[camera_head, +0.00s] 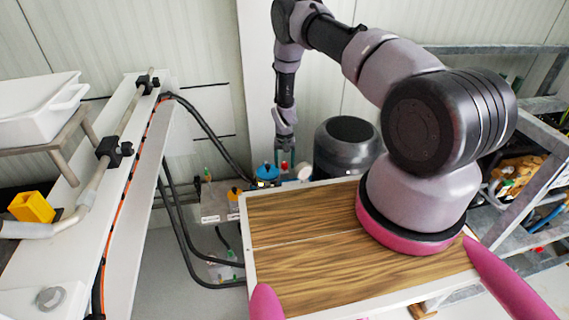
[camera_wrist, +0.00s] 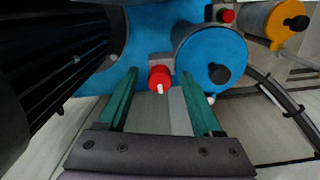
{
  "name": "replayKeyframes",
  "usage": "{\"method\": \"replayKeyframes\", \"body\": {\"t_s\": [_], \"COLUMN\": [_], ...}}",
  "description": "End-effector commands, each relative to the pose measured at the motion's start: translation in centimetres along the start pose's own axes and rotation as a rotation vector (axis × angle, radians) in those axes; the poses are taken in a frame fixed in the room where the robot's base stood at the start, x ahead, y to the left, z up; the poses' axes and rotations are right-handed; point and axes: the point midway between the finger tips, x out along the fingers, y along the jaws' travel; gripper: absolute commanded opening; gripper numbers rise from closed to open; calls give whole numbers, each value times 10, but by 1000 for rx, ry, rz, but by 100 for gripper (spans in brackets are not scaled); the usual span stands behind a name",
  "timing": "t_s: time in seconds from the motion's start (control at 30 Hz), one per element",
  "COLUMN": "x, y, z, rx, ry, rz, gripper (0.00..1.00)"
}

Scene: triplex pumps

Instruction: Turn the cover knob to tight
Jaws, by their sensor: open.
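A red knob with a white pointer mark (camera_wrist: 159,79) sits beside the blue round pump part (camera_wrist: 205,48) in the wrist view; it appears to be the cover knob. Its mark points toward the bottom of the picture. In the head view my gripper (camera_head: 285,158) hangs at the back, close to the blue part (camera_head: 267,172); the red knob cannot be made out there.
A dark finned motor (camera_wrist: 62,48) is at the left of the wrist view. A yellow-orange pump part (camera_wrist: 275,22) and a smaller red knob (camera_wrist: 227,16) are at upper right. Black hoses (camera_head: 205,130) run left of the pumps in the head view. A white bin (camera_head: 40,105) is far left.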

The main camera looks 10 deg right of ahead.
Motion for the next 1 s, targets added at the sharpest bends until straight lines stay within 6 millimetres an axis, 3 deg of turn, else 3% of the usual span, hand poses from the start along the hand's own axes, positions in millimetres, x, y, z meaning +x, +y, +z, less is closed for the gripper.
{"method": "replayKeyframes", "body": {"t_s": [0.17, 0.63, 1.0], "x": [-12, -96, -108], "y": [-1, 0, 0], "z": [-1, -1, 0], "rx": [-1, 0, 0], "ry": [2, 2, 0], "rz": [-1, 0, 0], "gripper": [67, 67, 67]}}
